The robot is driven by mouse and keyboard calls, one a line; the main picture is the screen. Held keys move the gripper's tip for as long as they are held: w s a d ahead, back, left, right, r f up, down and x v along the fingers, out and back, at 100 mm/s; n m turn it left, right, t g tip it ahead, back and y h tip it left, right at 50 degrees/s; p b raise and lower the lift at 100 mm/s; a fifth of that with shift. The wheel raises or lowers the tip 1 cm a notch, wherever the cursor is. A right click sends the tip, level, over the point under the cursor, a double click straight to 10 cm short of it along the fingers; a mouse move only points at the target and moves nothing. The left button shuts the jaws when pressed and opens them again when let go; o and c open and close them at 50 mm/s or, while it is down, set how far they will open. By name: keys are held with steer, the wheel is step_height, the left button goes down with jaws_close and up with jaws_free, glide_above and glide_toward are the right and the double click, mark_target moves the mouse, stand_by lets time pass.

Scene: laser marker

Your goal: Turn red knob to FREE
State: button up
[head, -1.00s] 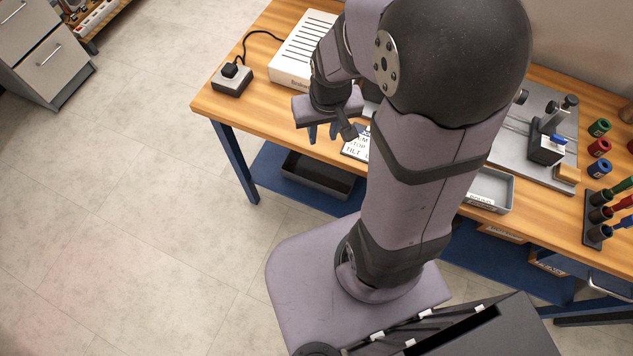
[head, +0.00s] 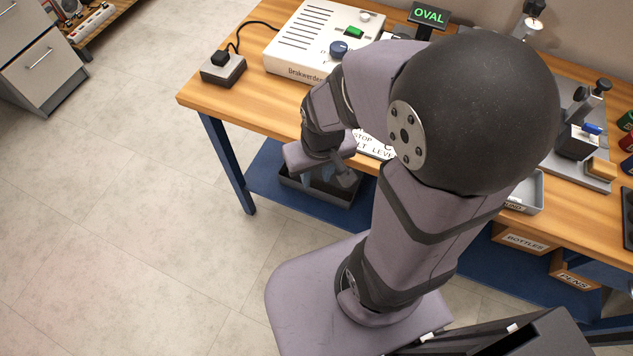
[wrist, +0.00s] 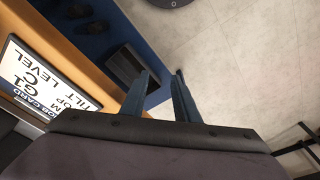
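I cannot make out the red knob on a fixture in either view; my arm covers the middle of the bench. A clamp fixture with a blue-topped part (head: 590,128) shows right of my arm, partly hidden. My gripper (head: 318,178) hangs at the bench's front edge, pointing down, away from the box and fixture. In the wrist view its two fingers (wrist: 162,76) stand apart with nothing between them.
A job card (wrist: 45,80) lies near the bench's front edge, close to my gripper. A dark bin (head: 325,192) sits on the blue lower shelf below it. A green OVAL sign (head: 429,16) stands at the back. Red and green cylinders line the right side. Floor on the left is clear.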

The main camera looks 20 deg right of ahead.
steer(key=shift+s+f, duration=0.1)
steer(key=shift+f, duration=0.35)
steer(key=shift+c, duration=1.4)
steer(key=s+d+r+n+g+h+p, duration=0.4)
steer(key=d+r+n+g+h+p, duration=0.15)
steer(key=d+r, duration=0.65)
steer(key=w+d+r+n+t+h+p, duration=0.1)
steer(key=w+d+r+n+t+h, duration=0.1)
steer(key=w+d+n+h, duration=0.3)
steer(key=w+d+r+n+t+h, duration=0.1)
steer(key=w+r+n+t+h, duration=0.15)
steer(key=w+n, duration=0.45)
steer(key=shift+n, duration=0.35)
steer(key=shift+s+p+x, duration=0.2)
steer(key=shift+x, duration=0.9)
steer(key=shift+s+p+x, duration=0.2)
steer(key=shift+x, duration=0.95)
steer(key=shift+s+p+x, duration=0.2)
steer(key=shift+x, duration=0.9)
steer(key=shift+d+r, duration=0.1)
steer(key=shift+r, duration=0.05)
